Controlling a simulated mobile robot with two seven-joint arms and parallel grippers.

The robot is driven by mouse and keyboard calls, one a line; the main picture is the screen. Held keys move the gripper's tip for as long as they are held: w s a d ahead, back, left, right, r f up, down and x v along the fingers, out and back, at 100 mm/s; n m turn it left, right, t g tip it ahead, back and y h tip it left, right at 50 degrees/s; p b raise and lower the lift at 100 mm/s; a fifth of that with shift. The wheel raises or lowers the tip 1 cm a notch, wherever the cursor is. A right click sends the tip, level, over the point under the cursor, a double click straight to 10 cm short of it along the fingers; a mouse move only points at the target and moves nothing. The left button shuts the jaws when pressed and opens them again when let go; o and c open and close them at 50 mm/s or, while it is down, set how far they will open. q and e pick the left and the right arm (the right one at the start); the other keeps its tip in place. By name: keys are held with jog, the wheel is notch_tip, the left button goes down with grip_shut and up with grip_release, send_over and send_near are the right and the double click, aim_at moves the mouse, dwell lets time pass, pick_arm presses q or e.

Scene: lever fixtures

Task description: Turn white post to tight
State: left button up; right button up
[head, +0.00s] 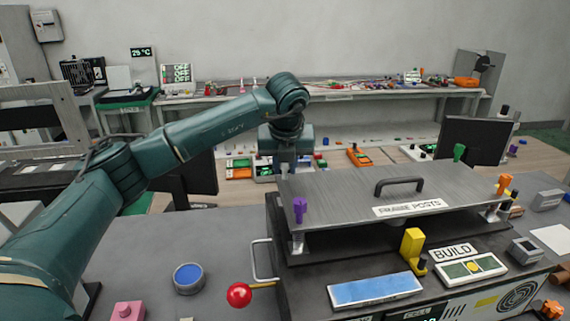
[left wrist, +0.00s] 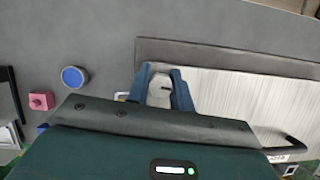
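The frame posts plate (head: 345,188) is a brushed metal panel with a dark handle. A purple post (head: 300,208) stands at its near left corner, an orange post (head: 503,184) at the near right and a green post (head: 459,152) at the far right. My left gripper (head: 284,166) points down at the far left corner and hides most of what is there. In the left wrist view, the white post (left wrist: 160,90) sits between the blue fingers of my left gripper (left wrist: 162,80), which appear to touch it on both sides. My right gripper is not in view.
A red ball lever (head: 239,295) sticks out left of the fixture, near a blue round button (head: 188,278) and a pink block (head: 127,311). A yellow lever (head: 413,248) and a BUILD panel (head: 470,268) are in front. A monitor (head: 475,140) stands behind right.

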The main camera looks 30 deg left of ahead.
pick_arm(q)
grip_shut()
jog(key=shift+m+b, duration=0.3)
jog(key=shift+m, duration=0.1)
jog(key=m+h+b, duration=0.1)
jog(key=m, duration=0.2)
jog(key=shift+f+t+b, duration=0.1)
jog(key=shift+t+b, duration=0.2)
jog(key=m+h, duration=0.1)
jog(key=m, duration=0.2)
jog(key=shift+m+h, duration=0.3)
jog(key=shift+h, duration=0.1)
jog(key=m, duration=0.1)
jog(key=m+h, duration=0.1)
jog(key=m, duration=0.1)
jog(key=m+h+p, duration=0.1)
jog(key=m, duration=0.1)
jog(key=shift+r+g, duration=0.25)
jog(key=shift+g, duration=0.15)
jog(key=shift+m+g+h+p, duration=0.5)
jog(key=shift+m+p, duration=0.25)
jog(key=shift+m, duration=1.25)
